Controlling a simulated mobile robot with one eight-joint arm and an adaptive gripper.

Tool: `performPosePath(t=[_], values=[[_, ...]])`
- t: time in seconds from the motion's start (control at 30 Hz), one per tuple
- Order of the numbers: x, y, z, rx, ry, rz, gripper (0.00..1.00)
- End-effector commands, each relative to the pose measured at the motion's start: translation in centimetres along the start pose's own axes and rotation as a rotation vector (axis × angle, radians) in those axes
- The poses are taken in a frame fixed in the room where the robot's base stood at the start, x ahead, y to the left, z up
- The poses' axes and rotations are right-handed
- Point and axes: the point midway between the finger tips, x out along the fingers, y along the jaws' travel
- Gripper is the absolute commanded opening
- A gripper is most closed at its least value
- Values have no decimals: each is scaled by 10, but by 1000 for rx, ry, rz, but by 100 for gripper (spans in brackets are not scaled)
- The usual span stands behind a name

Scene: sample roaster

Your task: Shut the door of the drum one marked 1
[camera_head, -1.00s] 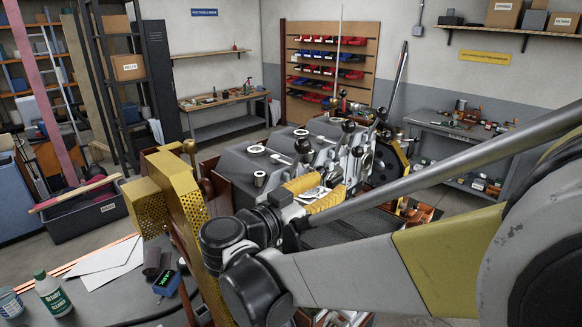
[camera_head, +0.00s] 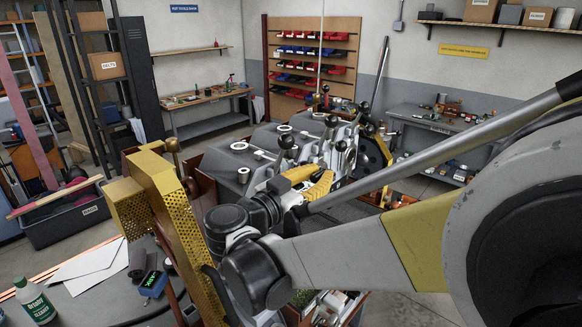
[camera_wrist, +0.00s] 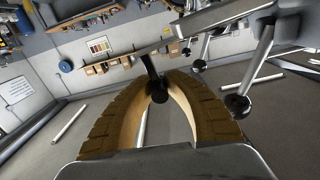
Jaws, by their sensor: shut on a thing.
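The roaster (camera_head: 222,165) is a dark grey machine with pale metal fronts and several black ball-ended levers, in the middle of the head view. My gripper (camera_head: 322,182) has yellow fingers and is at the front of the machine, below the levers. In the wrist view, my gripper (camera_wrist: 152,72) has its ribbed tan fingers closing at the tips around a dark handle with a black knob (camera_wrist: 158,96). A silvery bar (camera_wrist: 225,18) lies just beyond the fingertips. I cannot read a number 1 on any drum, and my arm and fingers hide part of the door fronts.
A perforated yellow guard (camera_head: 165,205) stands close left of my arm. A bench with a green-labelled bottle (camera_head: 34,302) and papers is at the lower left. Another black ball-ended lever (camera_wrist: 238,105) is right of my fingers. Grey floor shows behind the roaster.

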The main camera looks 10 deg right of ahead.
Motion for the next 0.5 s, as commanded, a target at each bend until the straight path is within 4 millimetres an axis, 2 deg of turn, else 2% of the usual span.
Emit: performPosePath(t=[0.27,0.5], values=[[0,8,16,93,-1,0,0],[0,19,45,281,-1,0,0]])
